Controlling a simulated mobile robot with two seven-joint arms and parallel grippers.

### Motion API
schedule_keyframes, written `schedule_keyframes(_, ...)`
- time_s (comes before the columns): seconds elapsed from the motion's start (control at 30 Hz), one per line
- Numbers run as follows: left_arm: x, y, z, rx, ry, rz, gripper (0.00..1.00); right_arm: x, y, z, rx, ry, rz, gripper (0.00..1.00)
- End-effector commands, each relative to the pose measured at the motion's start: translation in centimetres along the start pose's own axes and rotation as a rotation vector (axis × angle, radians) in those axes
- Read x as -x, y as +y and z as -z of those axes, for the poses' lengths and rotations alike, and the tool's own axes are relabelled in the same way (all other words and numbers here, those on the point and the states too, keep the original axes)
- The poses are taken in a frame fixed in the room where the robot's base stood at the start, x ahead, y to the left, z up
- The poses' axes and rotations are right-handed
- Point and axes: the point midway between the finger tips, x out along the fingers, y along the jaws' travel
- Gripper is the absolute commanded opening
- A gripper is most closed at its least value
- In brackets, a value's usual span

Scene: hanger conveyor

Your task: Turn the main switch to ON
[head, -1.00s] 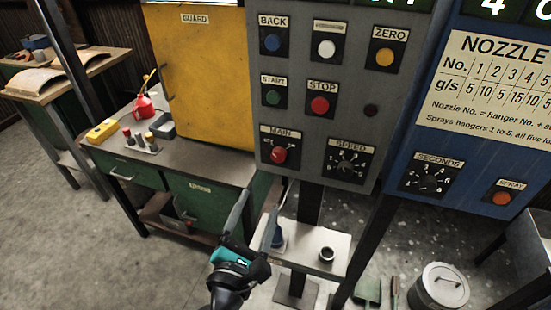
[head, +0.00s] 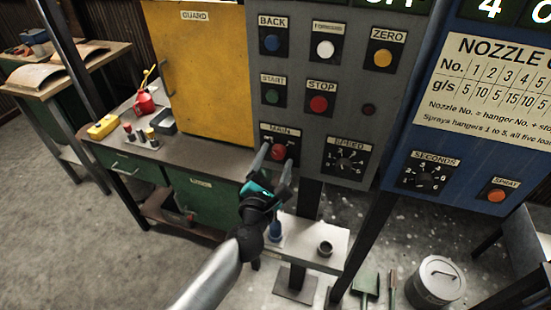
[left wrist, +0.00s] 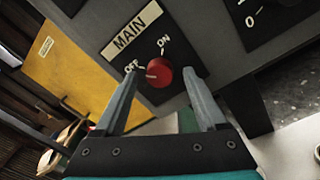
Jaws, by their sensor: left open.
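The main switch is a red round knob (head: 278,152) on a black plate under a MAIN label, low on the grey control panel (head: 313,68). In the left wrist view the red knob (left wrist: 159,72) sits below the words OFF and ON, and its light mark points left towards OFF. My left gripper (head: 273,158) is open, with one finger on each side of the knob. In the left wrist view the gripper (left wrist: 163,95) has its fingers spread wider than the knob, apart from it. My right gripper is not in view.
The SPEED dial (head: 346,160) is right of the main switch. The STOP button (head: 318,104) and START button (head: 272,97) are above. A small shelf (head: 305,244) with a cup (head: 325,248) and a blue item (head: 275,230) is below the panel. A yellow guard (head: 205,75) stands left.

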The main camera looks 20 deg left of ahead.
Motion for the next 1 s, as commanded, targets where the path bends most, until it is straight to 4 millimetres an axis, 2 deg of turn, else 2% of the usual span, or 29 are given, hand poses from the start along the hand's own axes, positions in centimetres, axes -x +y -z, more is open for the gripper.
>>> schedule_keyframes(0.37,-0.38,-0.02,0.0,0.0,0.0,0.001,0.72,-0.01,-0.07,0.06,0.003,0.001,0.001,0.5)
schedule_keyframes(1.0,-0.35,0.0,0.01,0.0,0.0,0.0,0.0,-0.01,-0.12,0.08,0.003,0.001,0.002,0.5)
